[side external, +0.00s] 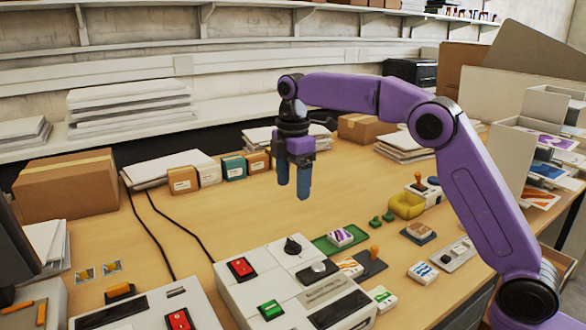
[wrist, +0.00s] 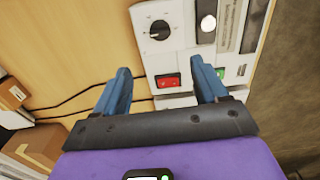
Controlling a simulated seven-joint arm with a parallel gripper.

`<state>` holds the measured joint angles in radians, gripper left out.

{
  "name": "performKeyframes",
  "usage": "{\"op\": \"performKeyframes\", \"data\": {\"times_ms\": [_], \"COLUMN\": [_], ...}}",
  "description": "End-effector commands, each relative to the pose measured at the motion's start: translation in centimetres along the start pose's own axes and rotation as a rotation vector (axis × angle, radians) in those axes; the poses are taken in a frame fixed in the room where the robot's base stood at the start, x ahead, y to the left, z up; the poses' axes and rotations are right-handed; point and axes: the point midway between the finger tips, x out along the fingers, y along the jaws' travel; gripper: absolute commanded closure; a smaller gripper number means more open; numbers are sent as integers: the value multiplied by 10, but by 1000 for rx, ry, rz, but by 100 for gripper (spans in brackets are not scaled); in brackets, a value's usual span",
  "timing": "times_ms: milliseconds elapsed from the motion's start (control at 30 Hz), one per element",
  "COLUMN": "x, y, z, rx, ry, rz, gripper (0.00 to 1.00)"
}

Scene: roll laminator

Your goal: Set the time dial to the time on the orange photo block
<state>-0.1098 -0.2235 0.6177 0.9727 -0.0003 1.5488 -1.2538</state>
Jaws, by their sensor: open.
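The time dial is a black knob (side external: 292,246) on the pale panel of the white laminator (side external: 238,292). In the wrist view the dial (wrist: 160,29) sits on a white plate with marks around it, too small to read. A white block with orange stripes (side external: 350,267), seemingly the orange photo block, lies beside the laminator near the dark pad; its time is not legible. My gripper (side external: 293,188) is open and empty, pointing down above the table behind the dial. In the wrist view the dial lies beyond my gripper (wrist: 160,67), between the fingers' directions.
A red switch (side external: 242,267) and green button (side external: 270,310) flank the dial panel. A purple-marked block (side external: 341,236) sits on a green tray (side external: 325,246). Another machine (side external: 140,310) stands at left. Small boxes (side external: 208,172) line the back; the wood between is clear except for black cables.

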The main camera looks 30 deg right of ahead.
Motion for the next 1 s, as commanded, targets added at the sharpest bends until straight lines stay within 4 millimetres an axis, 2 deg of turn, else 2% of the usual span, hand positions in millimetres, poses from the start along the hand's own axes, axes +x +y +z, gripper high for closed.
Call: {"op": "performKeyframes", "data": {"times_ms": [100, 300, 867, 1000], "x": [-13, -26, -28, -28], "y": [1, 0, 0, -9], "z": [0, 0, 0, -5], "rx": [0, 0, 0, 13], "ry": [1, 0, 0, 0], "rz": [2, 1, 0, 0], "gripper": [28, 28, 28, 28]}}
